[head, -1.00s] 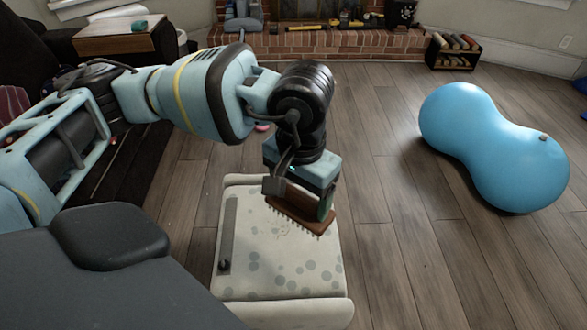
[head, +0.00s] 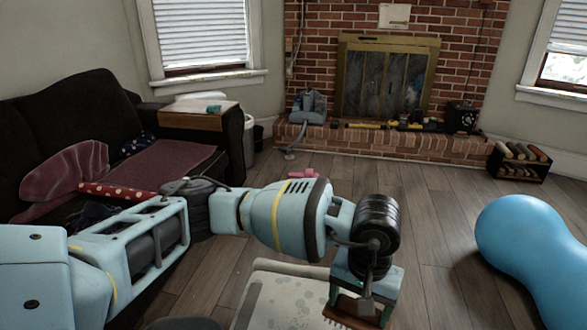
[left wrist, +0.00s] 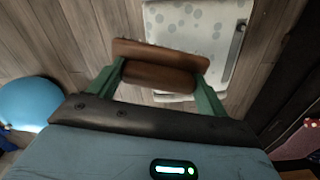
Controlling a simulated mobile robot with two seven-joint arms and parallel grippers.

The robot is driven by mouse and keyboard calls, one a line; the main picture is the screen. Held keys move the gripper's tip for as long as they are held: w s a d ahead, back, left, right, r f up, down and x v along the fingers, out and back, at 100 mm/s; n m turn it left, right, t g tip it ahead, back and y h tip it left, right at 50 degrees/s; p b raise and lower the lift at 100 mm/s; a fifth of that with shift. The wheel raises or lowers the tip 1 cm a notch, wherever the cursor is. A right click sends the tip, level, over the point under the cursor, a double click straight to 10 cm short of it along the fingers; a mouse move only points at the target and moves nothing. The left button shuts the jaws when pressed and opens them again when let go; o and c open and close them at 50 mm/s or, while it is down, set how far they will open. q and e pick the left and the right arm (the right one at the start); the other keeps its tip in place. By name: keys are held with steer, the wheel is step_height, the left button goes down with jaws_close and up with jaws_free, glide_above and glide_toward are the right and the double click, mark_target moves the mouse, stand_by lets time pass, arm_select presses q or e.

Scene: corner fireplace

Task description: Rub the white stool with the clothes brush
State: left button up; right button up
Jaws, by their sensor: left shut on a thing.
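The white stool (head: 283,300) has grey spots and stands at the bottom middle of the head view, cut off by the lower edge. It also shows in the left wrist view (left wrist: 195,38) at the top. My left gripper (head: 360,304) is shut on the clothes brush (head: 355,309), whose brown wooden back shows between the green fingers in the left wrist view (left wrist: 160,72). The bristles point down by the stool's right side. I cannot tell whether they touch it. My right gripper is not in view.
A dark sofa (head: 50,120) stands at the left. A brick fireplace (head: 400,147) is at the back, with a small rack (head: 520,160) beside it. The wooden floor between is mostly clear.

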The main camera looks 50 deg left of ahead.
arm_select(q)
steer(key=a+f+n+b, duration=0.1)
steer(key=a+f+n, duration=0.5)
steer(key=a+f, duration=0.3)
steer(key=s+a+f+n+b, duration=0.1)
steer(key=a+f+n+b, duration=0.1)
steer(key=a+f+n, duration=0.3)
steer(key=a+f, duration=0.4)
steer(key=f, duration=0.6)
steer(key=shift+s+a+f+n, duration=0.15)
steer(key=shift+a+f+n, duration=0.15)
steer(key=shift+f+n, duration=0.1)
